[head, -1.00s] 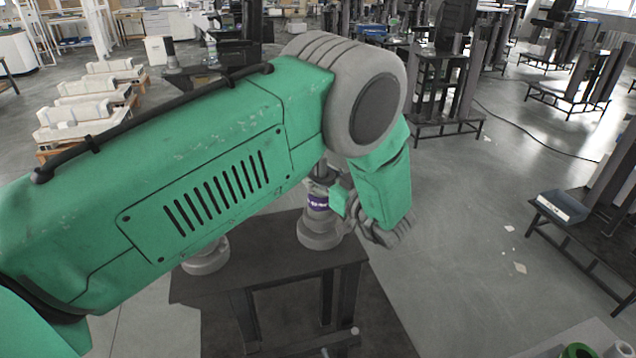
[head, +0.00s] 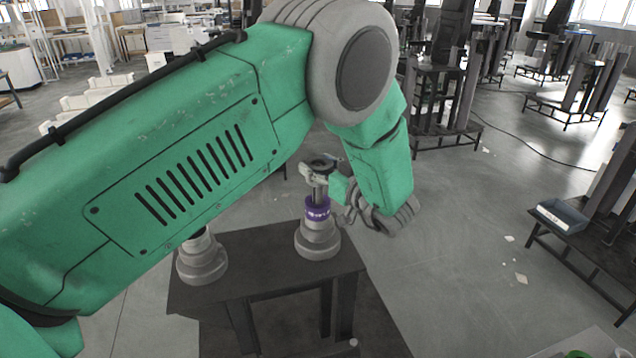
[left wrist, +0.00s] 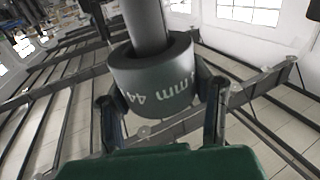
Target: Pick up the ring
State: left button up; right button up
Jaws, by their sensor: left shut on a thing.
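The ring (left wrist: 155,88) is a dark grey-green collar with pale lettering ending in "mm". In the left wrist view a grey post (left wrist: 147,25) comes out of its hole, so it is around the post. My left gripper (left wrist: 161,97) has one finger on each side of the ring and is shut on it. In the head view the dark ring (head: 322,163) shows small near the top of the post, with my left gripper (head: 316,174) at it. A purple ring (head: 317,209) sits lower on the same post, above a grey stepped base (head: 318,240). My right gripper is out of view.
The base stands on a dark table (head: 265,270). A second grey stepped base (head: 202,262) stands to its left, its upper part hidden by my arm. A blue bin (head: 562,216) is on a table at the right. Open floor lies between the tables.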

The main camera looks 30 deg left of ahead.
pick_arm(q)
notch_tip(320, 180, up, 13)
jog(key=shift+f+b, duration=0.15)
jog(key=shift+b, duration=0.25)
jog(key=shift+f, duration=0.15)
